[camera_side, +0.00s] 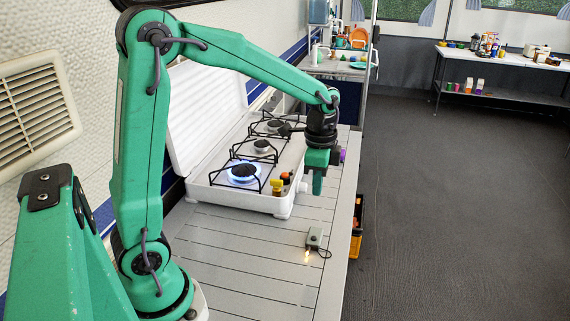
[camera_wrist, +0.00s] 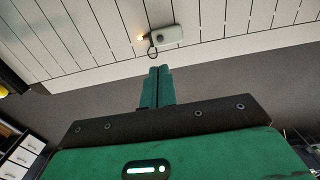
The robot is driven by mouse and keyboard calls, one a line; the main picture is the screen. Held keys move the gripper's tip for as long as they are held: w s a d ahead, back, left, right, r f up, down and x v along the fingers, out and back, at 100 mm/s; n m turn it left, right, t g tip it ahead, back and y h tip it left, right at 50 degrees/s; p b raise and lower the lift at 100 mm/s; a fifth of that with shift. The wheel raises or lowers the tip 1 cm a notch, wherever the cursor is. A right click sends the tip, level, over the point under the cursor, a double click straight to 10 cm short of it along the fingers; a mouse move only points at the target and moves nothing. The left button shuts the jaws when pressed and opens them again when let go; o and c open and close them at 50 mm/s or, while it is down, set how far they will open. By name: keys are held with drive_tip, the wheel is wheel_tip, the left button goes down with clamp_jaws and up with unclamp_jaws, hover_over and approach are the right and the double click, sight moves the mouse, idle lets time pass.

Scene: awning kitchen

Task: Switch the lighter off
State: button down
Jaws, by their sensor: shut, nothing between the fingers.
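The lighter looks like a small grey box (camera_side: 314,237) on the slatted table (camera_side: 240,265), with a dark cable at its side and a glowing orange-yellow tip pointing to the front. In the wrist view the lighter (camera_wrist: 167,34) lies above my fingertips, its glow at its left end and the cable looping below. My gripper (camera_side: 318,192) points down over the table's right part, behind the lighter and apart from it. In the wrist view my gripper (camera_wrist: 160,72) has its two green fingers together with nothing between them.
A white stove (camera_side: 225,196) with an open lid stands behind; its front burner (camera_side: 244,172) has a blue flame. Yellow and orange knobs (camera_side: 278,186) face my gripper. The table around the lighter is clear.

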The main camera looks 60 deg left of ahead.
sight(313, 237)
drive_tip(key=shift+f, duration=0.1)
wheel_tip(313, 237, down, 14)
drive_tip(key=shift+r, duration=0.15)
idle(0.6)
drive_tip(key=shift+s+f, duration=0.1)
drive_tip(key=shift+f, duration=0.9)
drive_tip(key=shift+r, duration=0.15)
wheel_tip(313, 237, up, 15)
idle(0.6)
idle(0.3)
